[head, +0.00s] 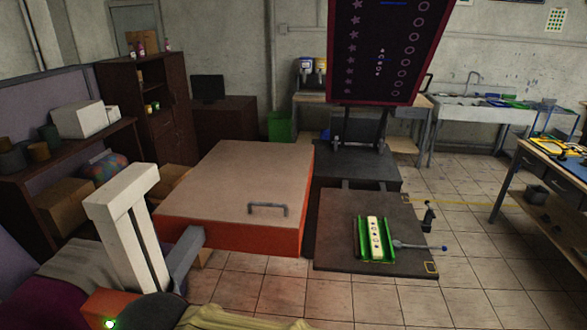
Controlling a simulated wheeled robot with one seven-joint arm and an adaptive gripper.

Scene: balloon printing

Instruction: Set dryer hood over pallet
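The dryer hood (230,185) is a large flat box with a beige-pink top and orange sides. It is in the middle of the head view, with a grey bar handle (268,209) on its top near the front right. The pallet (345,215) is a dark flat plate to the right of the hood and is uncovered. A green holder (362,243) with a pale, dotted strip (376,238) lies on it. The hood is beside the pallet, not over it. My gripper is not in view.
A white post (130,240) stands left of the hood, with a grey arm near the hood's front corner. A dark printing screen (385,50) is tilted up behind the pallet. A lever (418,247) sticks out at the pallet's right. Tiled floor (470,255) lies open to the right.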

